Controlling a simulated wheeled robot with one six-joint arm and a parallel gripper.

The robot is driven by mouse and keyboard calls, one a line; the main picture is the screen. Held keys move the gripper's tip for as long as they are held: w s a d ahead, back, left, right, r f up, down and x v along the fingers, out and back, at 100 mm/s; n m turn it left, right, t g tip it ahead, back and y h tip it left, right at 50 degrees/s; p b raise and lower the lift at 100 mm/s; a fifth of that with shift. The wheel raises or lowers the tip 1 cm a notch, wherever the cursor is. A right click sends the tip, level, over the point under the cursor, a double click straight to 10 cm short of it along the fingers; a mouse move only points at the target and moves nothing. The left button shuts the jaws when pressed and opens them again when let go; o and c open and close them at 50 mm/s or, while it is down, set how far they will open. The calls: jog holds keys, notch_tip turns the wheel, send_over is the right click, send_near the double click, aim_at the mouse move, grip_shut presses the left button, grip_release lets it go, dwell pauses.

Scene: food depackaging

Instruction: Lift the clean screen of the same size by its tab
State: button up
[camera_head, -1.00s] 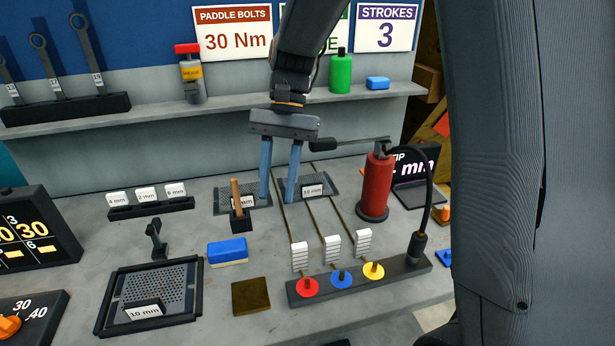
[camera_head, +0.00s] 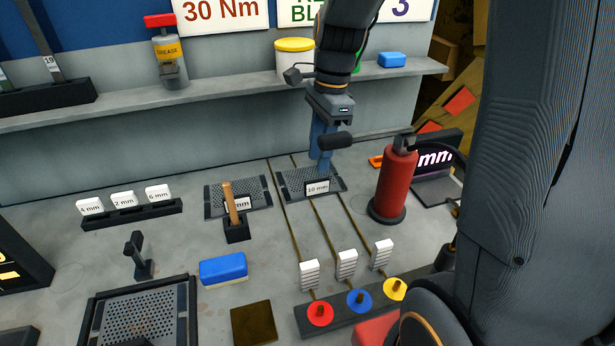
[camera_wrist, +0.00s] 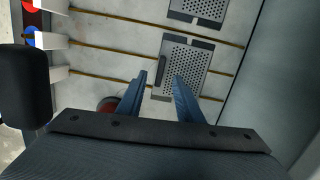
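A perforated grey screen marked 10 mm (camera_head: 296,181) lies flat near the back wall; its tab (camera_head: 317,188) carries the label. It also shows in the wrist view (camera_wrist: 192,62), with its dark tab (camera_wrist: 162,76) at the left edge. A second clean screen (camera_head: 255,193) lies left of it, its label partly hidden by a wooden handle. A screen in a dark frame (camera_head: 150,312) sits at the front left; its size label is barely in view. My gripper (camera_head: 321,168) is above the 10 mm screen. Its blue fingers (camera_wrist: 160,77) are apart and empty, one on each side of the tab in the picture.
A red cylinder (camera_head: 395,185) with a dark lever stands close right of my gripper. Thin rods (camera_head: 329,226) run to white blocks and coloured discs in front. A blue block (camera_head: 223,269) and a wooden-handled tool (camera_head: 231,205) stand left. A shelf (camera_head: 235,91) runs behind.

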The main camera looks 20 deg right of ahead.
aim_at(317, 180)
jog(key=shift+d+f+m, duration=0.2)
jog(key=shift+f+m, duration=0.1)
jog(key=shift+f, duration=0.4)
jog(key=shift+a+f+p, duration=0.2)
jog(key=shift+f+p, duration=0.5)
jog(key=shift+f, duration=1)
jog(key=shift+a+f+p, duration=0.2)
jog(key=shift+f+p, duration=0.45)
jog(key=shift+f, duration=1.05)
grip_shut()
